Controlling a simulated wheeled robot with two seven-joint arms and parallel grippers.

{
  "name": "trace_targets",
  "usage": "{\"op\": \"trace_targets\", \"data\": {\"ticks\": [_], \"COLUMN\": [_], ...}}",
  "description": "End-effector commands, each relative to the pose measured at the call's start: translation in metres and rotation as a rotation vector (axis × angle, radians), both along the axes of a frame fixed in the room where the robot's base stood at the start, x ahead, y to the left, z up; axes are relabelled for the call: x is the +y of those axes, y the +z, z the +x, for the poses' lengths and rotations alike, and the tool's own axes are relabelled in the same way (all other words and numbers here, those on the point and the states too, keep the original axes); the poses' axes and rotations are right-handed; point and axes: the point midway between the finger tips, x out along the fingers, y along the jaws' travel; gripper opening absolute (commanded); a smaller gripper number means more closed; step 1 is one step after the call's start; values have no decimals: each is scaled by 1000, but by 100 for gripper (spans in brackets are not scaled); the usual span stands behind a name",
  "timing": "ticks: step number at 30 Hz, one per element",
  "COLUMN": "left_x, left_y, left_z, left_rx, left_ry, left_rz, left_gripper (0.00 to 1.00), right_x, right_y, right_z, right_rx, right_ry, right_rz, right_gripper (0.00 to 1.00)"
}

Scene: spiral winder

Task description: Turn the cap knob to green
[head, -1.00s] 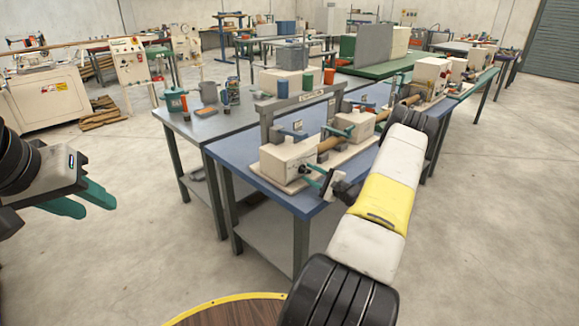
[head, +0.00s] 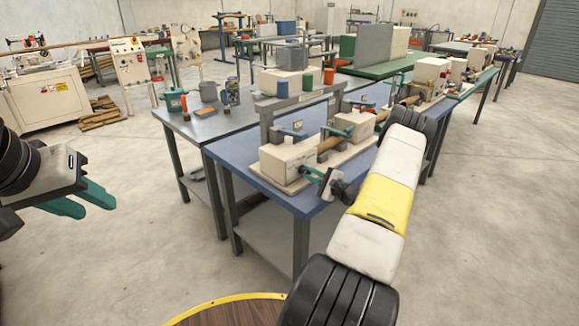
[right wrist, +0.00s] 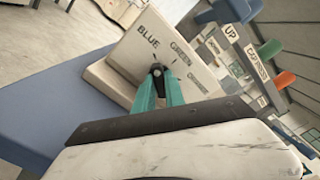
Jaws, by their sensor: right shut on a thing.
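The cap knob (right wrist: 157,68) is a small dark knob on the end face of a white box (right wrist: 172,48), marked BLUE, GREEN and a third word, probably ORANGE. My right gripper (right wrist: 158,80) is shut on the knob, its teal fingers on either side. I cannot tell which mark the knob points at. In the head view the white box (head: 287,160) sits at the near end of the blue bench, with my right gripper (head: 311,170) at its end face; the knob is hidden there. My left gripper (head: 95,203) is open and empty, away from the bench at the left.
The blue-topped bench (head: 240,152) carries a grey frame (head: 283,103) above the box and a wooden roller (head: 331,143). In the right wrist view a panel labelled UP and CAP PRESS (right wrist: 257,62) stands at the right.

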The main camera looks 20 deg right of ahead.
Motion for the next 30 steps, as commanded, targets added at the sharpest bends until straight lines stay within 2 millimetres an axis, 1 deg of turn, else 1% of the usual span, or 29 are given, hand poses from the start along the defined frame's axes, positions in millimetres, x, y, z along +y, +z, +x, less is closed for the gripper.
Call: {"op": "trace_targets", "data": {"ticks": [8,21,30], "left_x": [0,0,0], "left_y": [0,0,0], "left_z": [0,0,0], "left_rx": [0,0,0], "left_ry": [0,0,0], "left_rz": [0,0,0], "left_gripper": [36,36,36], "right_x": [-1,0,0], "right_y": [-1,-1,-1], "right_z": [-1,-1,-1], "right_rx": [65,222,314], "right_ry": [-1,0,-1], "right_rz": [156,537,758], "right_gripper": [0,0,0]}}
